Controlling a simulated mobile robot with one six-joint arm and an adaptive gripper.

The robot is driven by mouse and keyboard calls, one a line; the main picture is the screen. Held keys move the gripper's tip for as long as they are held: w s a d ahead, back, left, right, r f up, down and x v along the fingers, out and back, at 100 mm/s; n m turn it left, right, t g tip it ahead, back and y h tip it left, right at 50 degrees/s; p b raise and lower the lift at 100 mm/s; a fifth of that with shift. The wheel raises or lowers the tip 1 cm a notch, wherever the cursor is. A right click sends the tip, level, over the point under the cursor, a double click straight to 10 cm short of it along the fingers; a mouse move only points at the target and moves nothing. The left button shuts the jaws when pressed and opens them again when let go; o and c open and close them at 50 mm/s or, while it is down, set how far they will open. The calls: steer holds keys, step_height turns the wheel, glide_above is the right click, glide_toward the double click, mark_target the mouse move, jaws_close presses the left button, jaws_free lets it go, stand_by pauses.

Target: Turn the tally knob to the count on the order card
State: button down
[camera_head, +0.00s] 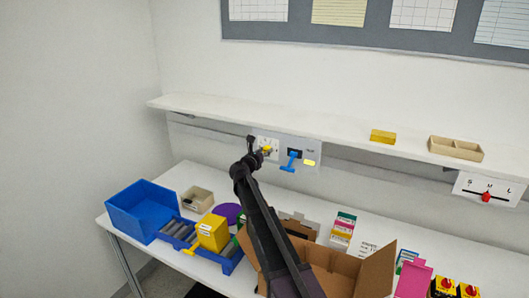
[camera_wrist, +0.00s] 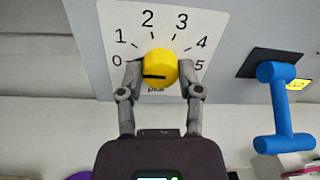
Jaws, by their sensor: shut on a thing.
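The yellow tally knob (camera_wrist: 160,66) sits on a white dial plate (camera_wrist: 209,24) numbered 0 to 5, with a partly hidden label below. A dark line on the knob's face lies roughly level, its left end towards the 0 side. My gripper (camera_wrist: 160,69) is shut on the knob, one finger on its left side and one on its right. In the head view my gripper (camera_head: 262,152) reaches the knob (camera_head: 267,149) on the wall panel under the shelf. I cannot make out an order card with a readable count.
A blue lever (camera_wrist: 276,105) stands out right of the dial, near a lit yellow window (camera_head: 309,162). A white shelf (camera_head: 330,138) runs above. An open cardboard box (camera_head: 375,272), a blue bin (camera_head: 140,207) and a yellow box (camera_head: 212,232) crowd the bench below.

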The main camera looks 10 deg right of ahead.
steer(key=m, duration=0.3)
steer(key=shift+m, duration=0.4)
steer(key=m, duration=0.3)
steer(key=shift+d+y+p, duration=0.1)
steer(key=shift+y+p, duration=0.2)
steer(key=shift+p, duration=0.05)
steer(key=m, duration=0.3)
steer(key=shift+m, duration=0.4)
steer(key=m, duration=0.3)
steer(key=shift+m, duration=0.3)
steer(key=m, duration=0.6)
steer(key=shift+m+y, duration=0.4)
steer(key=m, duration=0.6)
steer(key=shift+f+t, duration=0.1)
steer(key=shift+t, duration=0.2)
